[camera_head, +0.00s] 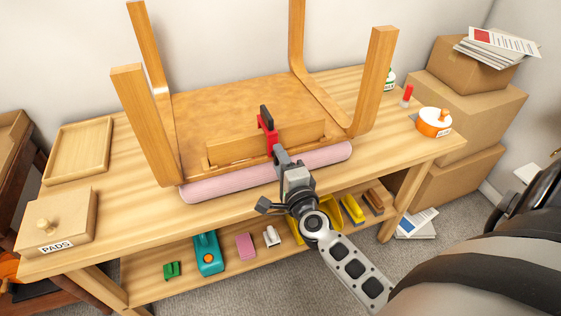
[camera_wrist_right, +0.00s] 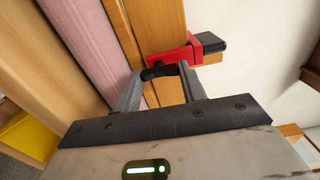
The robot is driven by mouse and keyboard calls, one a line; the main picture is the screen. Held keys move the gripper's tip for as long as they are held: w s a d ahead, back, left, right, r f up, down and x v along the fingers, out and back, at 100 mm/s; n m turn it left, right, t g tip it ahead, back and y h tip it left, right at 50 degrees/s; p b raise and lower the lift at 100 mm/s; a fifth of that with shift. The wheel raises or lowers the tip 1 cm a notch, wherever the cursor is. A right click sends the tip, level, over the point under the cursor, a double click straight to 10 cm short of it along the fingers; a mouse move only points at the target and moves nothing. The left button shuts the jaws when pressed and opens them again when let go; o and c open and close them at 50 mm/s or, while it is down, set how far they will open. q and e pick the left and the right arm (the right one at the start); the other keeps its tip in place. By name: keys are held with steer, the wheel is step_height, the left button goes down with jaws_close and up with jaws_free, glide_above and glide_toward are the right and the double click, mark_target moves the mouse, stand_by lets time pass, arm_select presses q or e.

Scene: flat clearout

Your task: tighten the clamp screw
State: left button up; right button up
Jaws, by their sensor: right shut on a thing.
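A red clamp (camera_head: 271,138) with a black end sits across a wooden rail (camera_head: 240,145) of an upturned piece of furniture (camera_head: 230,103). In the right wrist view the clamp (camera_wrist_right: 196,47) shows close up against the wood. A black screw handle (camera_wrist_right: 158,72) sticks out of its near side. My right gripper (camera_head: 281,157) reaches in from the front. In the wrist view its fingers (camera_wrist_right: 163,74) are shut on the screw handle, which is partly hidden between them. My left gripper is not in view.
A pink roll (camera_head: 225,182) lies along the front of the furniture on the bench (camera_head: 120,225). Its wooden legs (camera_head: 145,115) stand up around the rail. A PADS box (camera_head: 70,215) and tray (camera_head: 62,172) are left. An orange pot (camera_head: 434,128) is right; cardboard boxes (camera_head: 465,105) stand beyond.

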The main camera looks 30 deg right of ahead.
steer(key=shift+f, duration=0.1)
steer(key=o, duration=1)
steer(key=shift+s, duration=0.1)
steer(key=b+v, duration=0.3)
steer(key=v, duration=1.2)
steer(key=shift+s+a, duration=0.2)
steer(key=shift+s, duration=0.2)
